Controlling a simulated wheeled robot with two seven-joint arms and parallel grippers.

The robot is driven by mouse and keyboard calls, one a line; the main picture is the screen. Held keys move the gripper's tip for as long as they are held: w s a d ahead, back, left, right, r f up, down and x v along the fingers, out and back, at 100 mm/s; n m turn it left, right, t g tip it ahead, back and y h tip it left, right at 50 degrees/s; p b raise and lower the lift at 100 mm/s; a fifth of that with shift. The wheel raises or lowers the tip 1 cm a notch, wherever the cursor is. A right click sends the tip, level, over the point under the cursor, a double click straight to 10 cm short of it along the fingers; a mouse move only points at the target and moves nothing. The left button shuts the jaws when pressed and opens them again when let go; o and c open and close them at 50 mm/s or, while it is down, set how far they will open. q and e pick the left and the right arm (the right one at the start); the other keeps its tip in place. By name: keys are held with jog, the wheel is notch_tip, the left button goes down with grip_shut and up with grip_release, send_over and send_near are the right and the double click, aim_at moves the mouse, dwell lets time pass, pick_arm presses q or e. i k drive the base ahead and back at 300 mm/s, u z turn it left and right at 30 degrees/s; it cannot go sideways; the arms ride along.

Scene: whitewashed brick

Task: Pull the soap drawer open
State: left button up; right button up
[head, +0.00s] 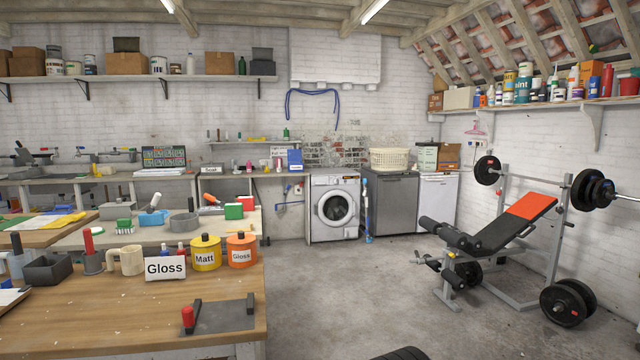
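A white washing machine (314,212) stands against the back wall, a little right of the middle of the head view. Its round dark door (336,207) faces me and looks shut. The soap drawer (320,180) is at the upper left of its front panel; it looks flush, but it is too small to tell for sure. Neither of my grippers is in view, and no part of my arms shows.
A wooden workbench (130,320) with paint cans and tools fills the near left. A grey cabinet (392,205) stands right of the washer, and a weight bench (500,240) further right.

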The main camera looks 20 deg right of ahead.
aim_at(315, 180)
jog(key=z, duration=1.2)
jog(key=i, duration=4)
jog(key=u, duration=0.5)
jog(key=i, duration=4.5)
jog(key=z, duration=0.75)
